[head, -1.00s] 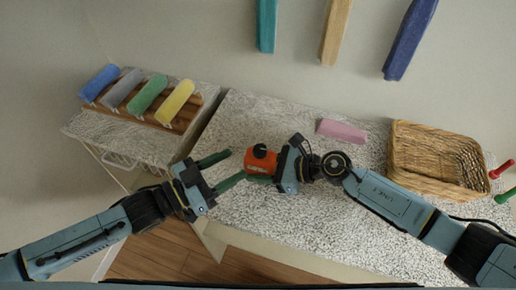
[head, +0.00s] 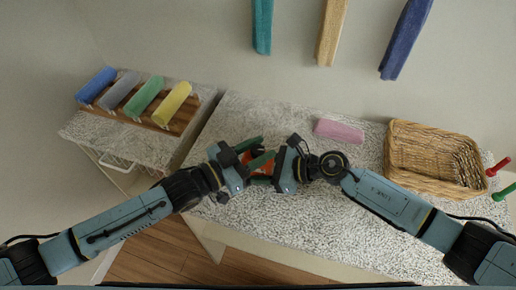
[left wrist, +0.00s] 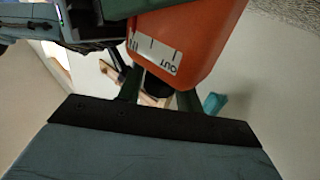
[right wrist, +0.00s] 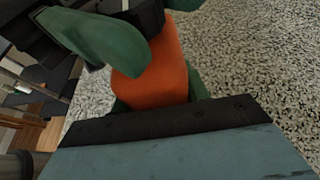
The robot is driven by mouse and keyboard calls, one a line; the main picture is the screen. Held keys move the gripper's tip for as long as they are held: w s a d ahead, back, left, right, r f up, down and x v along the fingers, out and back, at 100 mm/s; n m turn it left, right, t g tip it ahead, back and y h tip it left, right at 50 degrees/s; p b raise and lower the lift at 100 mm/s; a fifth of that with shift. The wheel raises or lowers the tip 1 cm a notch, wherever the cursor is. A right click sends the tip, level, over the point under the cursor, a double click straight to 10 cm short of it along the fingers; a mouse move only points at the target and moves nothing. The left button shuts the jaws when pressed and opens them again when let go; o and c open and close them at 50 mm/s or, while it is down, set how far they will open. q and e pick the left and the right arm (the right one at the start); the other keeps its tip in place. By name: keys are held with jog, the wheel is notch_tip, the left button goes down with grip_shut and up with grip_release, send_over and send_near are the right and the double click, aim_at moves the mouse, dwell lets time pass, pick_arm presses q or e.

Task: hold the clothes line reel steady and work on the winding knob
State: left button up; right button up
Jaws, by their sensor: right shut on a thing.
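The clothes line reel is an orange case (head: 265,163) above the speckled counter, partly hidden by both grippers in the head view. Its pale label reading OUT faces the left wrist camera (left wrist: 190,40). My right gripper (head: 268,174) is shut on the reel; the orange case shows between its green fingers in the right wrist view (right wrist: 155,80). My left gripper (head: 257,152) is open at the reel, its fingers either side of the dark winding knob (left wrist: 158,87). I cannot tell whether they touch the knob. The knob is hidden in the head view.
A pink towel (head: 339,131) and a wicker basket (head: 400,150) are on the counter to the right. Rolled towels, including a yellow one (head: 172,103), lie on a wooden rack at left. Long towels, including a teal one (head: 262,27), hang on the wall. The front counter is clear.

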pick_arm(q)
jog(key=c, duration=0.6)
jog(key=shift+o, duration=0.2)
jog(key=shift+m+g+h, duration=0.4)
jog(key=shift+m+g, duration=0.1)
jog(key=shift+g, duration=0.1)
jog(key=o, duration=1)
jog(key=shift+c, duration=0.2)
jog(key=v, duration=1.2)
